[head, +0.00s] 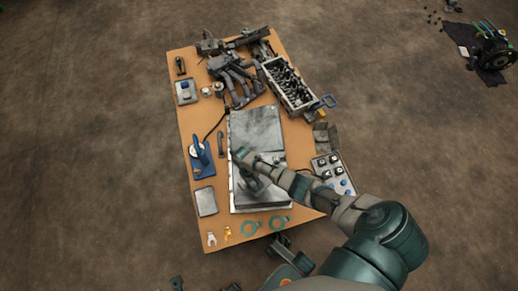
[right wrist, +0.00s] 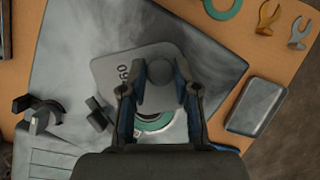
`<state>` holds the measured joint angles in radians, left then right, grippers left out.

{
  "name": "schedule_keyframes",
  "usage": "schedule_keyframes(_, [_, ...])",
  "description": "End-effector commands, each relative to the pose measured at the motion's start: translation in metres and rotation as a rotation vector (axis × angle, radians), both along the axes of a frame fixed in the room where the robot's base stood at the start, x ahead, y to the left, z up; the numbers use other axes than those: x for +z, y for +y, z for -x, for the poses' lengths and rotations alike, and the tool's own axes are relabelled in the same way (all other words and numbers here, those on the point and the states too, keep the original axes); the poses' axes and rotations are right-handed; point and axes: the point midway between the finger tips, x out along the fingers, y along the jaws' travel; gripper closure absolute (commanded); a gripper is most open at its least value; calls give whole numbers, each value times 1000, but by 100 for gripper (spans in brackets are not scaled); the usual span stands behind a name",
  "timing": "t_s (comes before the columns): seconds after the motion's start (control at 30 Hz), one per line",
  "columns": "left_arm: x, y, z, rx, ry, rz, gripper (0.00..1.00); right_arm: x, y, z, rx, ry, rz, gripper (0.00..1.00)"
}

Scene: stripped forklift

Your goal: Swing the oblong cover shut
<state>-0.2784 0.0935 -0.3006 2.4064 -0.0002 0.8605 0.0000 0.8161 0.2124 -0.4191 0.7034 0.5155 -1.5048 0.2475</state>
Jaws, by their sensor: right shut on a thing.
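The oblong cover (right wrist: 112,70) looks like a grey plate with rounded corners and the dark digits "60" on it, lying on a large grey metal panel (head: 257,130). A round dark knob (right wrist: 160,72) stands on the plate. My right gripper (right wrist: 157,90) is shut on the knob, with one finger on each side. The same gripper (head: 254,170) shows over the panel's lower half in the head view. A pale round part with a teal ring (right wrist: 155,122) shows between the fingers; the gripper body hides the rest. My left gripper is not in view.
Dark loose blocks (right wrist: 98,115) lie beside the plate. On the tan table (head: 183,125) stand a blue-based tool (head: 201,160), a grey box (head: 205,201), a tray of knobs (head: 332,172) and an engine part (head: 289,84). Teal rings (head: 250,229) lie near the front edge.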

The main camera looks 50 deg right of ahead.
Motion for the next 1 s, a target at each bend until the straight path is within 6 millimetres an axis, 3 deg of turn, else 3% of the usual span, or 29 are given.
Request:
schedule_keyframes(0.6, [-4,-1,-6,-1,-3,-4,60,-3,-3,-39,-543,0,-1,100])
schedule_keyframes(1.0, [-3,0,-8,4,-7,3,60,-3,-9,-51,-719,-3,0,100])
